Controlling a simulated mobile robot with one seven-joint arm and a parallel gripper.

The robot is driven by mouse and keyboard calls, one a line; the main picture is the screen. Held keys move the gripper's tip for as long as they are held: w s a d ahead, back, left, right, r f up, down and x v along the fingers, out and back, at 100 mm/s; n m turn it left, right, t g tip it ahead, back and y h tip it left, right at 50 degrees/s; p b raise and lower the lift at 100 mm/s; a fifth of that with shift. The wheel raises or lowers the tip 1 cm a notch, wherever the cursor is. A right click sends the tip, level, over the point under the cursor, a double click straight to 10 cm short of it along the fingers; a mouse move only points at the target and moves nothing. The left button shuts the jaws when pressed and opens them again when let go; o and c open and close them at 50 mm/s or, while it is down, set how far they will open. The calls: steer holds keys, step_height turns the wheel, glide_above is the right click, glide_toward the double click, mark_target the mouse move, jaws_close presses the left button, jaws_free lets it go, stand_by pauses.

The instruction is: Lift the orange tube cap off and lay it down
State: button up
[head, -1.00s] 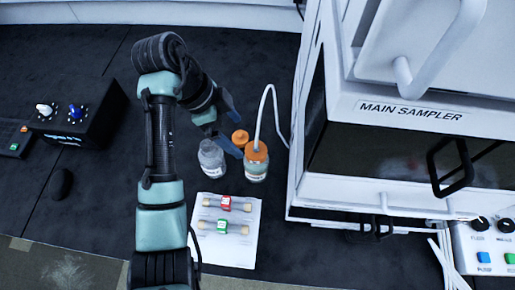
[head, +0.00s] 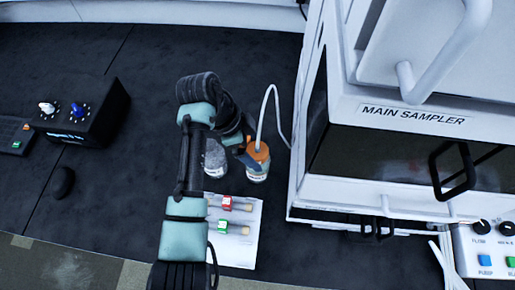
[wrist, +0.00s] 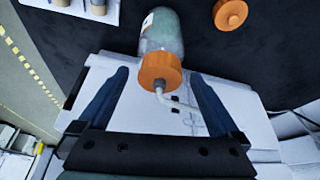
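The orange tube cap (head: 258,152) sits on a glass bottle (head: 257,173) beside the white sampler, with a pale tube rising from it. In the wrist view the cap (wrist: 160,70) is seen from above, the bottle (wrist: 164,30) extends behind it, and the tube bends off to the right. My gripper (wrist: 158,76) is open, with one blue finger on each side of the cap in that view. Gaps show between cap and fingers; I cannot tell whether the fingertips are level with it. In the head view my gripper partly hides the bottles.
An open bottle (head: 215,158) stands just left of the capped one. A loose orange cap (wrist: 231,14) lies on the dark bench. A white sheet (head: 240,257) with red and green labelled columns lies in front. The sampler (head: 400,175) walls off the right.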

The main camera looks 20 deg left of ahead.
steer(key=c, duration=1.4)
steer(key=shift+o, duration=0.2)
step_height(320, 180, up, 9)
step_height(320, 180, up, 5)
steer(key=p, duration=0.5)
glide_above(253, 150)
